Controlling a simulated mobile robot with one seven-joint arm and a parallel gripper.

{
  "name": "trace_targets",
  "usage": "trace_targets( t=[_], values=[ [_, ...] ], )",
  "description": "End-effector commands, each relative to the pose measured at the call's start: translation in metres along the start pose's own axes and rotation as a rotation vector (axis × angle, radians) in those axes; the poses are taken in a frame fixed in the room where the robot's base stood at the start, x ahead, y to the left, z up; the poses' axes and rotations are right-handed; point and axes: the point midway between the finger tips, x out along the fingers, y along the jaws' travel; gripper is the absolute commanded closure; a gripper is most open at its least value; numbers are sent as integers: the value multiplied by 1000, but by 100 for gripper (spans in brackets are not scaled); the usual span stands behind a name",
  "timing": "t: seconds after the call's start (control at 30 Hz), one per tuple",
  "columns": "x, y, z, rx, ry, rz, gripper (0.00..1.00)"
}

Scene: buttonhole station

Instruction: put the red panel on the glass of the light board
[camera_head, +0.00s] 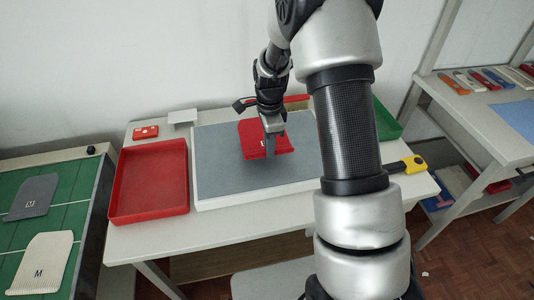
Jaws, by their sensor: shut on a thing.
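The red panel (250,140) is over the grey glass of the light board (220,165), near the middle of it. My gripper (271,148) is shut on the red panel, from above, at its right part. The gripper hides some of the panel. I cannot tell whether the panel touches the glass or is held just above it. The light board has a pale frame and lies flat on the white table. My arm hides its right side.
An empty red tray (150,182) stands left of the board. A small red box (145,132) and white card (182,116) lie behind it. A green tray (387,122) and yellow-black tool (408,166) are at right. Panels lie on the green mat (62,215).

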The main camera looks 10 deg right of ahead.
Motion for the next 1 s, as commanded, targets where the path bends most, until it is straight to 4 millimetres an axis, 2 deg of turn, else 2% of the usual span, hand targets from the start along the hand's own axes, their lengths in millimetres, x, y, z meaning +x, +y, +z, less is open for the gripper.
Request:
trace_targets(
  t=[0.03,0.27,0.43,0.83,0.87,0.9,0.93,1.0],
  values=[
    [8,1,0,1,-1,3,100],
    [27,0,0,-1,0,1,100],
    [51,1,0,-1,0,2,100],
    [59,0,0,-2,0,-1,100],
    [57,0,0,-2,0,-1,82],
    [57,0,0,-2,0,-1,75],
    [57,0,0,-2,0,-1,70],
    [57,0,0,-2,0,-1,68]
  ],
)
